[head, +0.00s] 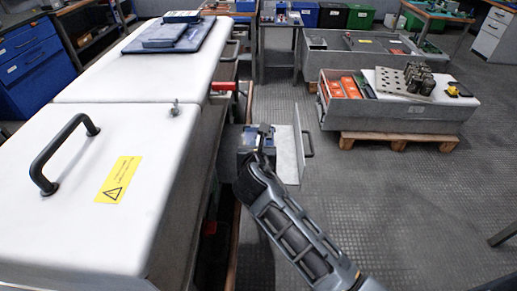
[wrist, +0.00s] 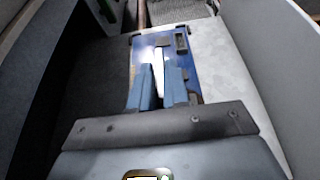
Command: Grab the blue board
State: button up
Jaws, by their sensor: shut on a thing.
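The blue board (wrist: 190,45) shows in the wrist view at the top middle, a flat blue panel with a dark component near its upper right. My gripper (wrist: 160,72) reaches onto it with two blue fingers, shut on the board. In the head view my gripper (head: 257,135) is at the end of my arm, beside the white cabinet, near a small open compartment with a grey door. The board cannot be made out clearly in the head view. My gripper hides the board's lower part in the wrist view.
A large white cabinet (head: 120,190) with a black handle fills the left. A pallet with a grey crate (head: 400,118) is at the right. The floor (head: 400,210) at lower right is mostly clear.

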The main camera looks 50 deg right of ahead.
grip_shut()
jog(key=shift+r, duration=0.1)
